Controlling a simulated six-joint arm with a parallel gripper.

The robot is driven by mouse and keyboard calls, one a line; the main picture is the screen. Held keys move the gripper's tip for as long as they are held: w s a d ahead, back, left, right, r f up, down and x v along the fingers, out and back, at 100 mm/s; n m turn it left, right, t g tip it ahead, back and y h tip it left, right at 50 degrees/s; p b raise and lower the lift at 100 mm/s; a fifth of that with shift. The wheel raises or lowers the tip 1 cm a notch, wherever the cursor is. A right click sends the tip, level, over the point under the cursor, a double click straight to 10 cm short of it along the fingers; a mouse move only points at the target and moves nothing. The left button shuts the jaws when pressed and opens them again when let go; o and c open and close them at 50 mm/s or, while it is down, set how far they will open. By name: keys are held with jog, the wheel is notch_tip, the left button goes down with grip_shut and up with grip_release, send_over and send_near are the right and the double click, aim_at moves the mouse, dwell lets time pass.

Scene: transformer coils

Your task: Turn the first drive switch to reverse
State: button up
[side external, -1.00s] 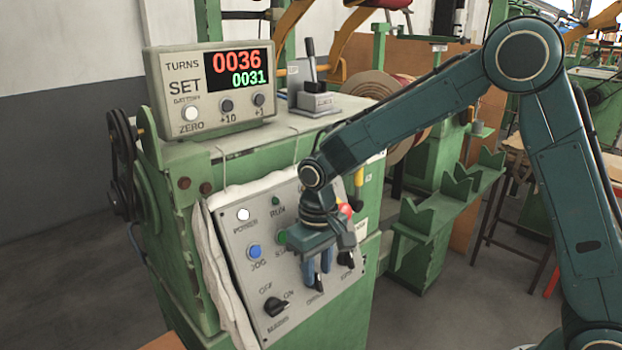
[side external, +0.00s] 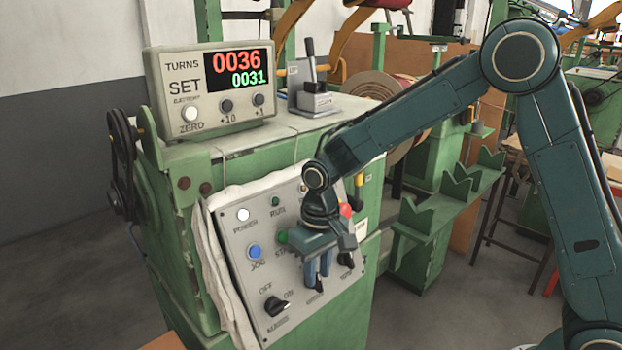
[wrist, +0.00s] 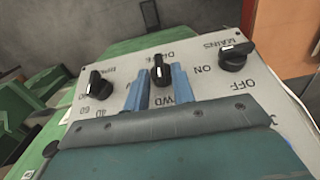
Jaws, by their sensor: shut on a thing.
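The drive switch (wrist: 160,73) is a black knob with a white mark, on the grey control panel (wrist: 205,92). In the wrist view the panel lettering is upside down, and the white mark is on the knob's far end, toward the DRIVE label. My gripper (wrist: 158,82) has its blue fingers on either side of this knob, shut on it. In the side view my gripper (side external: 318,274) reaches down onto the panel's lower part and hides most of the knob. Part of the FWD lettering shows between the fingers; the reverse mark cannot be made out.
The mains switch (side external: 276,306) and the speed knob (side external: 347,259) flank the drive switch. The blue jog button (side external: 254,252) and white power lamp (side external: 243,214) are at the panel's left. The counter box (side external: 209,87) reads 0036 and 0031. A green bracketed rack (side external: 440,215) stands behind.

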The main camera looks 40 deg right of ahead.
jog(key=shift+s+d+f+m+y, duration=0.1)
jog(key=shift+d+m+y, duration=0.15)
jog(key=shift+y, duration=0.4)
jog(key=shift+d+f+m+y, duration=0.15)
jog(key=shift+m+y, duration=0.15)
jog(key=shift+y, duration=0.3)
jog(key=shift+s+d+f+m+y, duration=0.1)
jog(key=shift+d+m+y, duration=0.15)
jog(key=shift+y, duration=0.4)
jog(key=shift+a, duration=0.1)
jog(key=o, duration=0.7)
jog(key=shift+w, duration=0.1)
jog(key=shift+c, duration=0.2)
jog(key=shift+r, duration=0.2)
jog(key=v, duration=1.3)
jog(key=shift+r, duration=0.25)
